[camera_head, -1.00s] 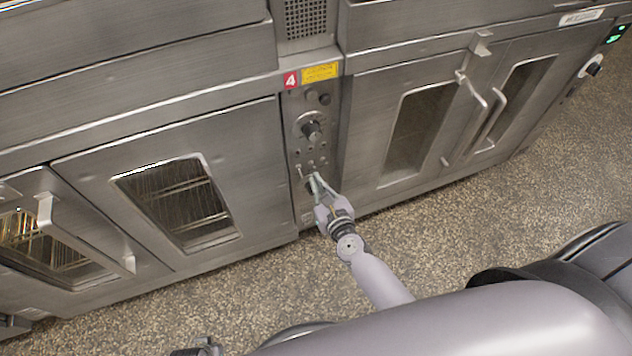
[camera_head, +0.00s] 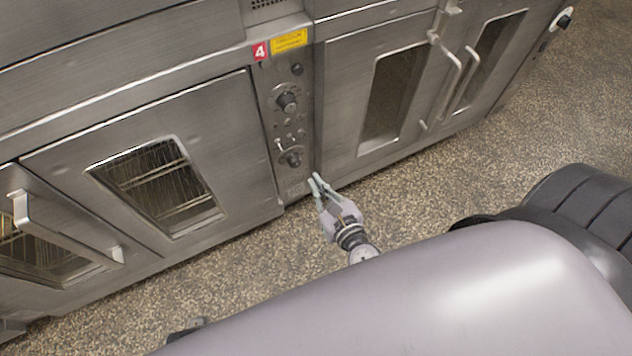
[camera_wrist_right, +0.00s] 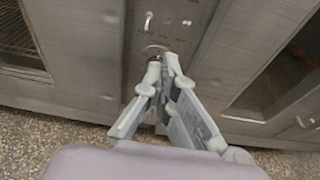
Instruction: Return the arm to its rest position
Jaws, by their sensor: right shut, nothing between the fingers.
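My right gripper (camera_head: 318,184) is in the lower middle of the head view, in front of the oven's control panel (camera_head: 285,130). My right arm's large pale link fills the bottom of the head view. My left gripper cannot be made out.
Steel oven doors with windows stand left (camera_head: 165,190) and right (camera_head: 390,95) of the panel. Door handles (camera_head: 60,230) stick out at the far left, and others (camera_head: 450,85) at the upper right. Speckled floor (camera_head: 240,275) lies open before the ovens.

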